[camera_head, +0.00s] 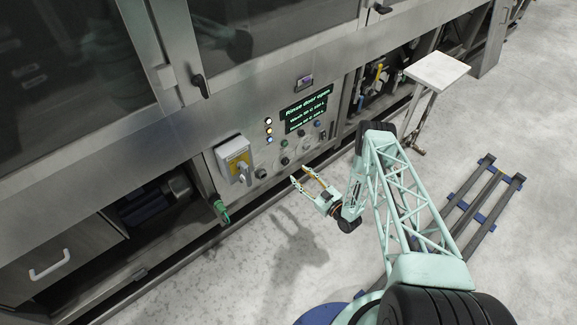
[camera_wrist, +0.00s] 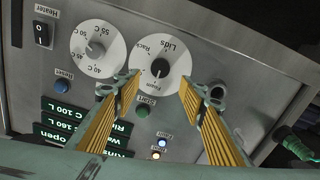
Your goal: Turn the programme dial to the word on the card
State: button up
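The programme dial (camera_wrist: 174,74) is a white disc on the grey control panel, upside down in the wrist view. It carries "Lids", "Rack" and a word that looks like "Foam", with a small dark mark near its centre. I cannot tell its setting. My gripper (camera_wrist: 161,85) is open and empty, its two yellow-padded fingers spread at either side of the dial's near edge. Contact cannot be judged. In the head view my gripper (camera_head: 300,174) is in front of the panel's lower part. A small purple-and-white plate (camera_head: 304,82) above the display may be the card; its word is unreadable.
Beside the dial are a temperature dial (camera_wrist: 97,50), a blue reset button (camera_wrist: 64,87), a green start button (camera_wrist: 142,111) and a dark round knob (camera_wrist: 217,55). A switch box (camera_head: 235,160) sticks out at left. A white-topped stand (camera_head: 437,70) is at right.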

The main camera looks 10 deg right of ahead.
aim_at(287, 162)
jog(key=shift+b+x, duration=1.1)
jog(key=shift+x, duration=3.55)
jog(key=shift+c, duration=0.2)
jog(key=c, duration=0.8)
